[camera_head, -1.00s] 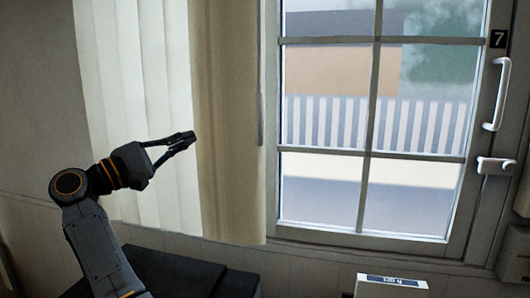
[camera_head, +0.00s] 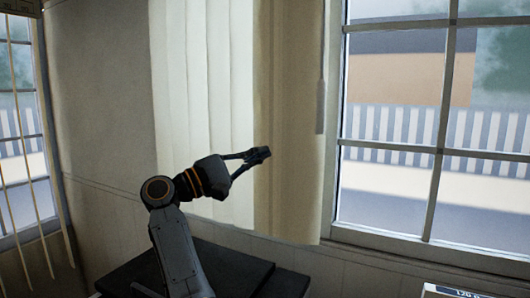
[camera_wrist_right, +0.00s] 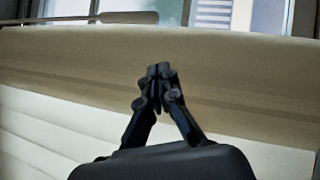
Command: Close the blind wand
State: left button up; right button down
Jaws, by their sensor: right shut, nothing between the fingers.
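The blind wand (camera_head: 321,107) is a thin pale rod with a thicker grey lower end. It hangs upright at the right edge of the vertical blind (camera_head: 290,130), beside the window frame. In the right wrist view the wand (camera_wrist_right: 130,17) lies across the top left, beyond the tan slat. My right gripper (camera_head: 264,153) is shut and empty in front of the tan slats, left of and a little below the wand's end, apart from it. In the right wrist view its fingertips (camera_wrist_right: 160,70) meet over the tan slat. My left gripper is not in view.
The paned window (camera_head: 390,170) is right of the blind. A second window (camera_head: 18,150) with slats is at the far left. A dark flat surface (camera_head: 235,265) lies below the blind, and a pale box (camera_head: 460,291) shows at the bottom right.

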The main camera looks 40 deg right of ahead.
jog(key=s+d+r+p, duration=0.1)
jog(key=s+d+p, duration=0.1)
jog(key=d, duration=0.2)
jog(key=s+d+r+p, duration=0.2)
jog(key=d+p, duration=0.1)
jog(key=d, duration=0.2)
jog(key=shift+d+r+p, duration=0.25)
jog(key=shift+d+p, duration=0.05)
